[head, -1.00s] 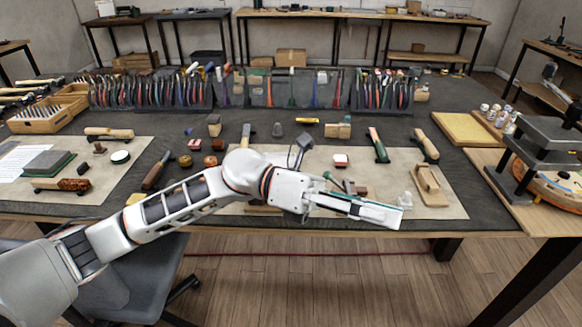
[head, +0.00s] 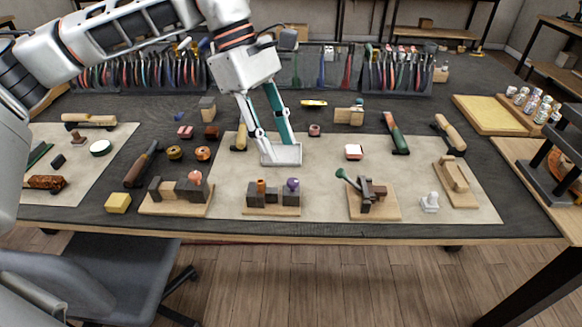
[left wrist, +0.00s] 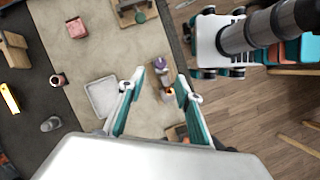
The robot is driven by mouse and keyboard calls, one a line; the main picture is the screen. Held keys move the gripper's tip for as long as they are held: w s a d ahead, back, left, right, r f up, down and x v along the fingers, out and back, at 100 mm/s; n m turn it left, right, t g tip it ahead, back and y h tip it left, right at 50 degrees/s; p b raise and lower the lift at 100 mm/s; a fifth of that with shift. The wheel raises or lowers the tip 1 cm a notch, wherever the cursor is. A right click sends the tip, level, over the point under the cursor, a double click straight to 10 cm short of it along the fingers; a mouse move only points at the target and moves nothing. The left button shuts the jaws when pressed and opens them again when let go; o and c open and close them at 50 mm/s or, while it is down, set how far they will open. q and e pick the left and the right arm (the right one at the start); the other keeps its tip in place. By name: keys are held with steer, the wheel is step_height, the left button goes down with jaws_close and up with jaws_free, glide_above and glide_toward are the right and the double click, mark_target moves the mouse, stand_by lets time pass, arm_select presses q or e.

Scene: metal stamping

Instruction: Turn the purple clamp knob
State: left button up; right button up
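The purple clamp knob (head: 292,184) sits at the right end of a small dark clamp on a wooden base (head: 273,211), near the front of the beige mat. An orange-brown knob (head: 261,186) stands beside it on the left. My left gripper (head: 275,137) is open and empty, pointing down above the mat, behind the clamp in the head view. In the left wrist view the purple knob (left wrist: 160,63) shows near the gap between the two fingertips, apart from them.
A white tray (head: 281,161) lies on the mat behind the clamp. A clamp with a pink knob (head: 195,178) stands left, and one with a green handle (head: 348,180) right. A white piece (head: 430,203) stands further right. Tool racks (head: 395,82) line the back.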

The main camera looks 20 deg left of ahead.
mark_target(292, 181)
arm_select(q)
steer(key=x, duration=0.7)
steer(key=shift+s+d+f, duration=0.15)
steer(key=shift+d, duration=0.05)
jaws_close()
